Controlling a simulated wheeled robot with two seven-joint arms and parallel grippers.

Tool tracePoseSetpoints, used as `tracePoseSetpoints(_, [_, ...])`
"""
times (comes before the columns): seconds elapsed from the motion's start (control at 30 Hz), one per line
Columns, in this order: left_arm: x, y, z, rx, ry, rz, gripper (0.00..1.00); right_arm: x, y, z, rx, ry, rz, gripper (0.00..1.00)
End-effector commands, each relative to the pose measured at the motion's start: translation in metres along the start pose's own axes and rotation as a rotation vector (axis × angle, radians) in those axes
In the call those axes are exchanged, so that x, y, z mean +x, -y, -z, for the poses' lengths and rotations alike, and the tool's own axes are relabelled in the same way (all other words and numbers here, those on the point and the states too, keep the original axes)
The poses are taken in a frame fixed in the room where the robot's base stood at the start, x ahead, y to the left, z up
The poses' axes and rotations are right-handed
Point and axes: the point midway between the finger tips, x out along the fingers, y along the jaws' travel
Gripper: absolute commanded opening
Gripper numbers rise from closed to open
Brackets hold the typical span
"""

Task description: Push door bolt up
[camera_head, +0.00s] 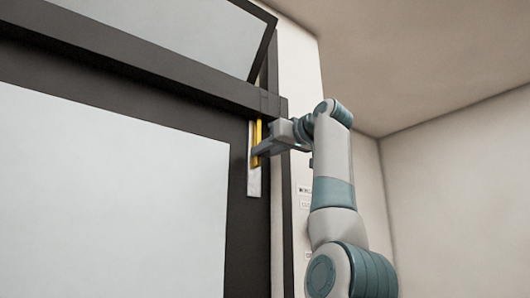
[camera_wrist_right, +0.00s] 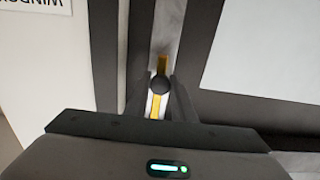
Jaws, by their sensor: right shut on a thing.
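The yellow door bolt (camera_head: 257,131) runs upright on a pale metal plate (camera_head: 253,183) at the right edge of the dark-framed door (camera_head: 238,205). My right gripper (camera_head: 262,152) reaches it from the right and covers part of it. In the right wrist view, the bolt shows as a yellow bar (camera_wrist_right: 163,64) with a dark round knob (camera_wrist_right: 160,85). My right gripper's two fingers (camera_wrist_right: 160,98) lie on either side of the knob, shut on it. My left gripper is not in view.
A dark crossbar (camera_head: 130,62) runs above the door, with a tilted window panel (camera_head: 190,35) over it. A pale wall strip with small labels (camera_head: 304,190) stands right of the door. The room's right side looks clear. A sign (camera_wrist_right: 40,5) shows in the wrist view.

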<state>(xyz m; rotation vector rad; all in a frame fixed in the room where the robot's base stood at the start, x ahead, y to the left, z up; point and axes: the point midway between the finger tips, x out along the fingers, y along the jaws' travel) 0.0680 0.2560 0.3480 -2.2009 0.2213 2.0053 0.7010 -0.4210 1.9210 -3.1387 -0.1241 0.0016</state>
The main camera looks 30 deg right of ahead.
Motion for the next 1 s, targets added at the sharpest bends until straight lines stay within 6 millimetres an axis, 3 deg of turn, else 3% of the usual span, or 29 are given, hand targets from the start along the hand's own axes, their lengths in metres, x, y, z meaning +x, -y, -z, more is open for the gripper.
tracePoseSetpoints(0.37, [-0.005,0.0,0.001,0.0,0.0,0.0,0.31,-0.002,0.0,0.009,0.0,-0.011,-0.002,0.0])
tracePoseSetpoints(0.4, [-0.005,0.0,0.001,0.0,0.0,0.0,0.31,-0.002,0.0,0.01,-0.001,-0.011,-0.002,0.25])
tracePoseSetpoints(0.47, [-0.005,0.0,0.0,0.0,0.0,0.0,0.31,-0.003,0.0,0.01,-0.001,-0.011,-0.002,0.39])
tracePoseSetpoints(0.83, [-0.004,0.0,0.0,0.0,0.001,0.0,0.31,-0.002,0.0,0.006,0.0,-0.004,-0.001,0.41])
tracePoseSetpoints(1.0, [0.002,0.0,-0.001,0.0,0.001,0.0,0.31,-0.011,0.0,0.005,-0.001,-0.004,-0.001,0.41])
